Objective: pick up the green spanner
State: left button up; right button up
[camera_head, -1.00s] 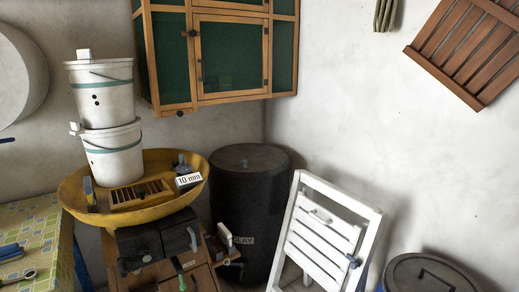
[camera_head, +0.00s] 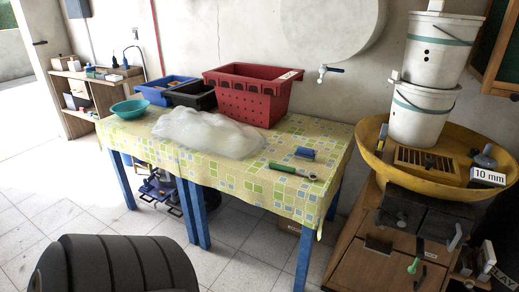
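A spanner with a green handle (camera_head: 284,169) lies on the patterned tablecloth of the table (camera_head: 245,188), near its front right edge. Its grey head points right, toward the table's right end. A small blue block-like item (camera_head: 305,153) lies just behind it, apart from it. Neither of my grippers is in view.
A red crate (camera_head: 252,98), a black crate (camera_head: 193,95), a blue crate (camera_head: 160,92), a teal bowl (camera_head: 130,108) and a clear plastic heap (camera_head: 208,134) are on the table. A yellow basin (camera_head: 370,150) stands right. A dark ribbed rounded shape (camera_head: 115,268) is at bottom left.

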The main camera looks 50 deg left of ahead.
aim_at(278, 167)
jog(key=u, duration=1.4)
jog(key=i+j, duration=0.2)
jog(key=j, duration=0.15)
jog(key=i+j, duration=0.25)
jog(key=i+j+z, duration=0.1)
jog(key=j, duration=0.35)
jog(key=i+j, duration=0.35)
